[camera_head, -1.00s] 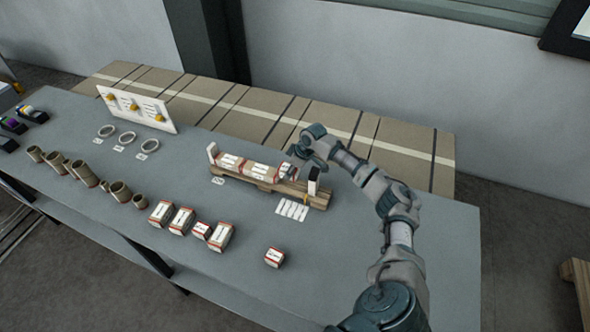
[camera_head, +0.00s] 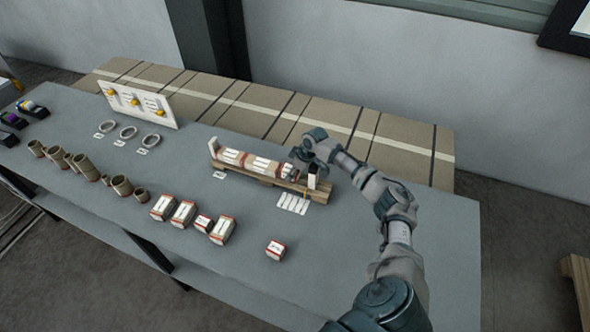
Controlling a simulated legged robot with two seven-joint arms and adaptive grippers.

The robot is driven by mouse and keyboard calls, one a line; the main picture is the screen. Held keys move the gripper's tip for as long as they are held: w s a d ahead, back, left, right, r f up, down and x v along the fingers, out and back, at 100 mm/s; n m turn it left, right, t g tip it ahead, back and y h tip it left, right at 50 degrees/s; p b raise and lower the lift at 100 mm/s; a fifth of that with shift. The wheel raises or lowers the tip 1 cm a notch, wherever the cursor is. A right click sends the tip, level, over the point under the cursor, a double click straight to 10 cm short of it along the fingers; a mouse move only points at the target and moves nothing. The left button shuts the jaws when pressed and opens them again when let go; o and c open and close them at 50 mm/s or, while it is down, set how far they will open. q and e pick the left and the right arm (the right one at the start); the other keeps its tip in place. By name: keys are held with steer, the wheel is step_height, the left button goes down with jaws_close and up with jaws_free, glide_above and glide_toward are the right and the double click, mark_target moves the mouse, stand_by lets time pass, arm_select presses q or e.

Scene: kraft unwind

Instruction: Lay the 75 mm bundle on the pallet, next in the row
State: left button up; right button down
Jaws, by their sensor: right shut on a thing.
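The wooden pallet (camera_head: 318,197) lies on the grey table with an upright white end piece at each end. Labelled bundles with red-brown bands lie in a row on it: one at the left (camera_head: 231,157) and one beside it (camera_head: 262,164). My right gripper (camera_head: 294,164) is over the right part of the pallet, shut on a small bundle (camera_head: 287,171) at the right end of the row. The gripper partly hides this bundle, and I cannot tell whether it touches the pallet or its neighbour. My left gripper is not in view.
Several banded bundles (camera_head: 184,213) stand along the table's front, with a separate one (camera_head: 275,250) to their right. Brown cores (camera_head: 87,170), white rings (camera_head: 128,132) and a white board (camera_head: 138,104) are at left. White labels (camera_head: 293,203) lie before the pallet.

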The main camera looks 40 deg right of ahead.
steer(key=shift+a+f, duration=0.35)
steer(key=shift+a, duration=0.45)
steer(key=shift+c, duration=1.9)
jaws_free()
steer(key=shift+d, duration=0.4)
steer(key=shift+d+r, duration=0.2)
steer(key=shift+r, duration=0.15)
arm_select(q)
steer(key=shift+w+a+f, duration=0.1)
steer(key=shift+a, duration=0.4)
arm_select(e)
steer(key=v, duration=1.1)
steer(key=shift+r, duration=0.2)
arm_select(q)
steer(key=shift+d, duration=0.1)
